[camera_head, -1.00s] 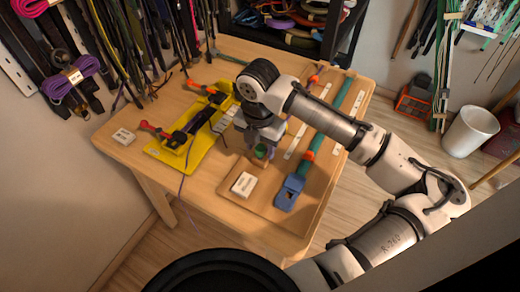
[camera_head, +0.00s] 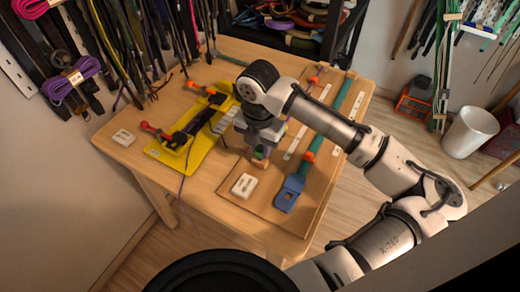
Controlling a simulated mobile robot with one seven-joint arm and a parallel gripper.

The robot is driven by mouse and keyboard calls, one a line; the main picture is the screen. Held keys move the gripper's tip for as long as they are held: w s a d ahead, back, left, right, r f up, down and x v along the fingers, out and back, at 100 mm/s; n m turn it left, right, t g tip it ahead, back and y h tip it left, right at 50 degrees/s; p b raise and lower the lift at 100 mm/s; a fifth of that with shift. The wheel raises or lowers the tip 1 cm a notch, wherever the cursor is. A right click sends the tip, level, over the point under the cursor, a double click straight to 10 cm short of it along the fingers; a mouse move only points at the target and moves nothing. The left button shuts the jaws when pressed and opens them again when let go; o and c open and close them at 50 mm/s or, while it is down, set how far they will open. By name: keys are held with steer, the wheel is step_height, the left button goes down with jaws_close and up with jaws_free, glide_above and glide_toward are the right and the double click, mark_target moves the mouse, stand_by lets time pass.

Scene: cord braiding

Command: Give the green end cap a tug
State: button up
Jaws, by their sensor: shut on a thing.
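My gripper (camera_head: 262,153) points down over the front middle of the wooden table, just behind a small white block. It is shut on the green end cap (camera_head: 261,151), which shows as a small green patch between the fingers. The fingers and wrist hide most of the cap, and any cord running from it cannot be made out. A small tan piece shows just below the fingertips.
A yellow fixture (camera_head: 181,158) with orange-handled clamps stands left of my gripper. To the right, a blue clamp (camera_head: 290,193) and a long green bar (camera_head: 332,113) lie on a raised board. A white block (camera_head: 244,185) lies in front.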

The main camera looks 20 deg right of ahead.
steer(key=shift+f, duration=0.1)
stand_by(0.7)
steer(key=o, duration=1.1)
steer(key=shift+o, duration=0.2)
steer(key=shift+a+r+p, duration=0.1)
steer(key=shift+r+p, duration=2.35)
steer(key=shift+r, duration=0.6)
